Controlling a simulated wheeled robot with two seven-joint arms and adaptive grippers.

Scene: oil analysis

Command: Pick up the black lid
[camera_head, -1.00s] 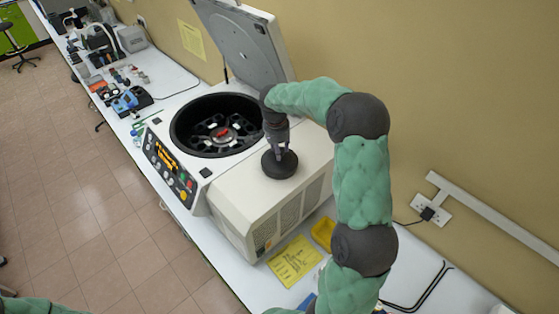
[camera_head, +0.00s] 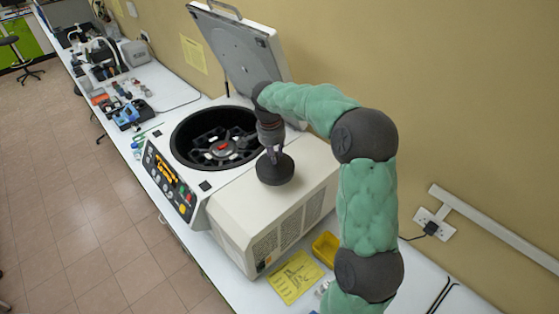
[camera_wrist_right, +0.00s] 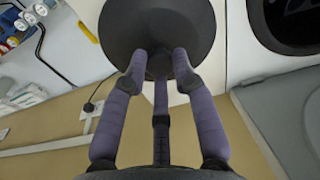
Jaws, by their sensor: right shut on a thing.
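The black lid (camera_head: 275,170) is a round dark disc with a knob in its middle. In the head view it is at the top of the centrifuge's cream housing, right of the open bowl; I cannot tell whether it touches the surface. My right gripper (camera_head: 272,150) points down and is shut on the lid's knob. In the right wrist view the gripper's purple fingers (camera_wrist_right: 160,68) close around the knob, and the lid (camera_wrist_right: 150,22) spreads out beyond them. My left gripper is not in view.
The centrifuge bowl (camera_head: 190,140) is open, with a rotor inside, and its hinged cover (camera_head: 238,52) stands raised behind. A yellow sheet (camera_head: 295,277) and yellow tray (camera_head: 326,249) lie on the bench to the right. Tools and bottles crowd the far bench.

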